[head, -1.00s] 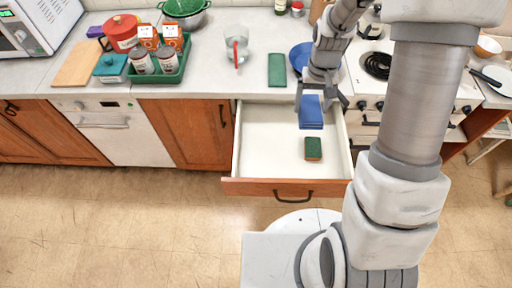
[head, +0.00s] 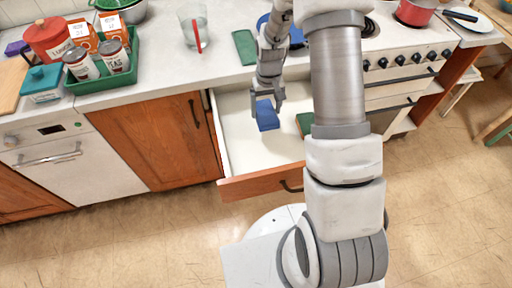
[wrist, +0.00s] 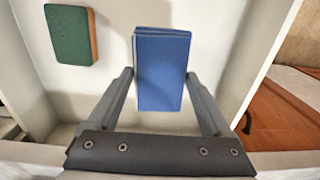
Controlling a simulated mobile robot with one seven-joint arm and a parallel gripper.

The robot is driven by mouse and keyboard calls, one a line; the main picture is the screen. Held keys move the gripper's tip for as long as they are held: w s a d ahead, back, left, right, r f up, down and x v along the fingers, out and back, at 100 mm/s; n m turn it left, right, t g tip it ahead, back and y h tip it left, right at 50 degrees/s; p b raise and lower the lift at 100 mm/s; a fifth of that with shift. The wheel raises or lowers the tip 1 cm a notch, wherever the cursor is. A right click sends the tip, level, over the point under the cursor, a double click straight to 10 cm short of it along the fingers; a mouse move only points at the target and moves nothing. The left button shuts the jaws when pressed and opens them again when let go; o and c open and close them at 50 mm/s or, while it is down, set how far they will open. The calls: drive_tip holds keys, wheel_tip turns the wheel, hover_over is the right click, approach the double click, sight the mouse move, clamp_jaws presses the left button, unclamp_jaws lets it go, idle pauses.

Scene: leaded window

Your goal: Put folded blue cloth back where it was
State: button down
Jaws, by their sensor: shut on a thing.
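The folded blue cloth (head: 266,115) is a small blue block-like bundle. My gripper (head: 266,98) is shut on it, over the open drawer (head: 236,136). In the wrist view the cloth (wrist: 162,72) sits between the two fingers of my gripper (wrist: 160,82), with the pale drawer floor behind it. Whether the cloth touches the drawer floor I cannot tell.
A green and brown sponge (head: 304,123) lies in the drawer, partly behind my arm in the head view; it also shows in the wrist view (wrist: 70,34). A folded green cloth (head: 244,47) and a glass (head: 193,28) with a red item are on the counter. The stove (head: 400,70) stands at right.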

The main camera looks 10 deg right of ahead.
sight(258, 119)
drive_tip(key=w+d+r+b, duration=0.3)
drive_tip(key=w+d+b, duration=0.2)
drive_tip(key=d+b, duration=0.15)
drive_tip(key=s+a+f+b, duration=0.1)
drive_tip(key=s+a+f, duration=0.1)
drive_tip(key=a, duration=0.1)
drive_tip(key=s+a+f+b, duration=0.1)
drive_tip(key=s+a+f, duration=0.1)
drive_tip(key=s+a, duration=0.1)
drive_tip(key=s+a+f+b, duration=0.1)
drive_tip(key=s+a+f, duration=0.1)
drive_tip(key=a, duration=0.1)
drive_tip(key=shift+s+a+f, duration=0.15)
drive_tip(key=shift+s+a, duration=0.05)
drive_tip(key=shift+a, duration=0.2)
drive_tip(key=shift+f+b, duration=0.4)
drive_tip(key=shift+f, duration=1.6)
drive_tip(key=shift+f, duration=0.1)
unclamp_jaws()
